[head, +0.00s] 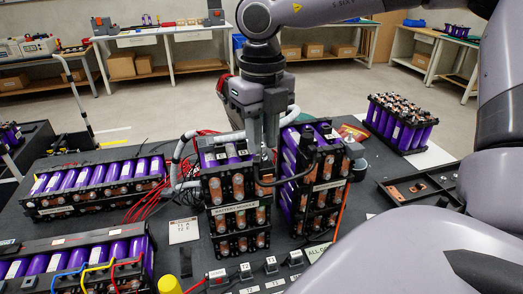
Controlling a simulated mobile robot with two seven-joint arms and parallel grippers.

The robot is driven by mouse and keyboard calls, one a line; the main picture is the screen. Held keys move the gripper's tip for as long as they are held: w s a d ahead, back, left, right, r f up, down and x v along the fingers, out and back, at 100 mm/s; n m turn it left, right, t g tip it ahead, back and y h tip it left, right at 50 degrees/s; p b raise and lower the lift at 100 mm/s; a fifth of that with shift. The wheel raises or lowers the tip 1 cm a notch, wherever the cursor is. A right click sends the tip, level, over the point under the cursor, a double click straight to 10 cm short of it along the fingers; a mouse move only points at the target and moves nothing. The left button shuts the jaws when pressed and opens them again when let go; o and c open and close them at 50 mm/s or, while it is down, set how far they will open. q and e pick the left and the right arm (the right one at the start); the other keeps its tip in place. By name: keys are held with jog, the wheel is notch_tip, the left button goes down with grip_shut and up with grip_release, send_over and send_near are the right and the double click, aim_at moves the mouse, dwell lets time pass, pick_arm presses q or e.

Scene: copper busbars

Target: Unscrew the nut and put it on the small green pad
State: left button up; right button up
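My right gripper (263,148) points straight down between two stacks of purple cells, at the top of the battery module (238,213) in the middle of the bench. Its fingertips are small and partly lost among the dark parts, so I cannot tell whether they are open or shut. The nut cannot be made out; it is too small or hidden by the gripper. A pale green piece (317,251) with lettering lies at the front of the module, partly covered by my arm; I cannot tell if it is the small green pad. My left gripper is not in view.
Long purple cell packs (97,187) lie at the left, with red wires beside them. Another cell block (399,122) stands at the back right. A dark tray (420,186) with copper pieces lies at the right. Labelled small parts (270,265) line the front.

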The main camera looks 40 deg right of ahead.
jog(key=shift+f+m+b, duration=0.3)
jog(key=shift+m+b, duration=0.25)
jog(key=shift+m, duration=0.25)
jog(key=m+b, duration=0.2)
jog(key=m, duration=0.2)
jog(key=shift+b, duration=0.3)
jog(key=shift+a+r+m+b, duration=0.15)
jog(key=shift+m+b, duration=0.25)
jog(key=shift+m, duration=0.8)
jog(key=shift+r+m, duration=0.2)
jog(key=shift+m, duration=0.1)
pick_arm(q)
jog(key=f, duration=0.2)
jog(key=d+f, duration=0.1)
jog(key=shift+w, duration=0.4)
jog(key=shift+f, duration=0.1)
pick_arm(e)
grip_shut()
